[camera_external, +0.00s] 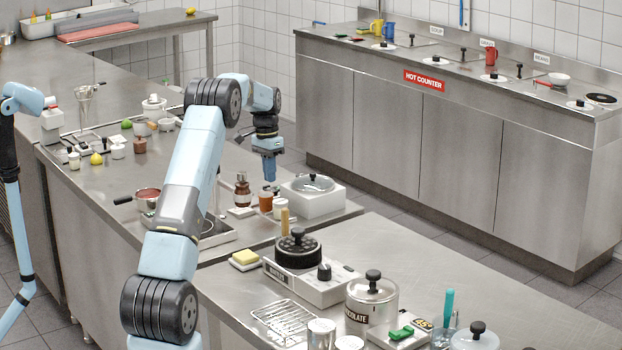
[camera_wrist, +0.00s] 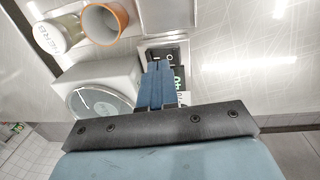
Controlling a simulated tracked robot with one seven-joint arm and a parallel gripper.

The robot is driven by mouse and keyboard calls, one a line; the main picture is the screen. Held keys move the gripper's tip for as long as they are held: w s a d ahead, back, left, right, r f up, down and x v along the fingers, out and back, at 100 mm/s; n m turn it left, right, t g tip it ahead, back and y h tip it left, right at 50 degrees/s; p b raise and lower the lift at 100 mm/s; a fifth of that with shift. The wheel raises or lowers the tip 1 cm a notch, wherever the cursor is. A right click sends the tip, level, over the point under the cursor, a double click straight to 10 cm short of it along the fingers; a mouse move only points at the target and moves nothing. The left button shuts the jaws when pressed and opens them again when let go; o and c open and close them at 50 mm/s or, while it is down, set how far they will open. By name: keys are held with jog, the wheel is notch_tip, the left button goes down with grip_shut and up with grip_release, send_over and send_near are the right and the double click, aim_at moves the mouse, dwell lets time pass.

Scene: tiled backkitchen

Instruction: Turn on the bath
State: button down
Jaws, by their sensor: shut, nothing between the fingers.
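The bath appears to be the white box (camera_external: 320,203) with a round glass lid (camera_external: 313,183) on the metal counter. In the wrist view the white box (camera_wrist: 118,72) and its lid (camera_wrist: 92,106) are at the left. A small panel with a dark switch (camera_wrist: 171,52) and a partly hidden green display (camera_wrist: 180,76) adjoins the box. My gripper (camera_external: 269,178) is shut and empty, pointing down above the counter just left of the box. In the wrist view its blue fingers (camera_wrist: 157,68) lie over the panel and hide part of it. I cannot tell whether they touch it.
An orange-rimmed cup (camera_wrist: 104,22) and a labelled jar (camera_wrist: 56,36) stand close beside the box. A brown bottle (camera_external: 242,190) stands to the left. A hot plate with a black top (camera_external: 298,248) is on the nearer counter. The wrist view shows bare counter at upper right.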

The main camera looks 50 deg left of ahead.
aim_at(274, 191)
notch_tip(274, 191, up, 12)
jog(key=d, duration=0.1)
jog(key=shift+d+f, duration=0.15)
jog(key=shift+d, duration=0.15)
jog(key=shift+d, duration=0.1)
jog(key=s+d+r+t+y, duration=0.1)
jog(key=s+d+r, duration=0.35)
jog(key=d, duration=0.55)
jog(key=s+d+r+t, duration=0.1)
jog(key=s+d+r, duration=0.4)
jog(key=d, duration=0.5)
jog(key=s+d+r+y, duration=0.1)
jog(key=s+d+r, duration=0.2)
jog(key=d+r, duration=0.5)
jog(key=s+d+f+t, duration=0.2)
jog(key=s+d+f, duration=0.1)
jog(key=s+d, duration=1.1)
jog(key=s+d+f, duration=0.3)
jog(key=s, duration=0.3)
jog(key=s+d+f+t, duration=0.1)
jog(key=s+d+f, duration=0.2)
jog(key=s, duration=0.4)
jog(key=shift+s+f+t+h, duration=0.2)
jog(key=shift+f+t+h, duration=0.15)
jog(key=shift+f, duration=0.4)
